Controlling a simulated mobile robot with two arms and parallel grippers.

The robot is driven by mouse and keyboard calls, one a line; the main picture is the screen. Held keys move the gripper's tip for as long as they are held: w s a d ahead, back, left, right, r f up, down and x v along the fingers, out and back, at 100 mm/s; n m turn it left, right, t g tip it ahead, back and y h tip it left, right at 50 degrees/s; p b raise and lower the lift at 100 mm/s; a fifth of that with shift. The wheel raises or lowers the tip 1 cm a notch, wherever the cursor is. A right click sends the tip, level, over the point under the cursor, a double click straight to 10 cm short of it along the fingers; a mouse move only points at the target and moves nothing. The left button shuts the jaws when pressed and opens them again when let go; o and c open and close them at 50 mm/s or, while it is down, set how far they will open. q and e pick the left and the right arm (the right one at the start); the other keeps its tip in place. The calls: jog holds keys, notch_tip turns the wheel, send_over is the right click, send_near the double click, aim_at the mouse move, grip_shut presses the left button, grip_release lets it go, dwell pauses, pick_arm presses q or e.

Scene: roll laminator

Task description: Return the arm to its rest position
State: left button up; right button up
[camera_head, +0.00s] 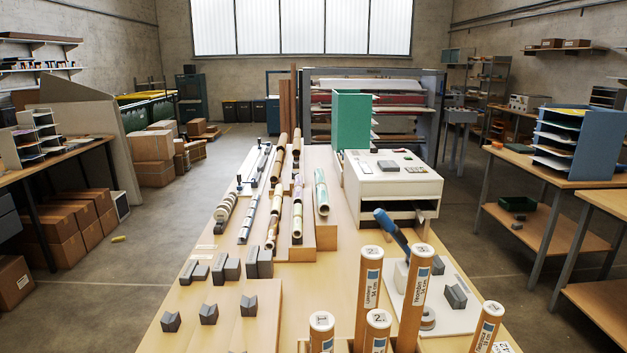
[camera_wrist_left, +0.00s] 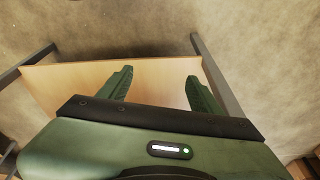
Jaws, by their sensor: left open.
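My left gripper (camera_wrist_left: 157,76) shows only in the left wrist view. Its two green fingers are spread wide apart, with nothing between them. Beyond the fingers is a pale wooden board (camera_wrist_left: 75,80) with dark legs beside it, and bare floor past that. I cannot tell the gap between the fingers and the board. Neither arm shows in the head view, and my right gripper is in no view.
The head view shows a long wooden worktable (camera_head: 213,283) with rolls, grey blocks and cardboard tubes (camera_head: 369,290) at its near edge. A white machine (camera_head: 390,185) stands on it.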

pick_arm(q)
jog(key=s+a+f+b, duration=0.1)
jog(key=s+f, duration=0.4)
jog(key=f, duration=0.4)
jog(key=s+a+f+g+b, duration=0.1)
jog(key=s+f+b, duration=0.1)
jog(key=s+f, duration=0.4)
jog(key=s+a+f+b, duration=0.1)
jog(key=s+f+b, duration=0.1)
jog(key=s+f, duration=0.4)
notch_tip(320, 180, down, 6)
jog(key=shift+s+r, duration=0.2)
jog(key=shift+s, duration=0.05)
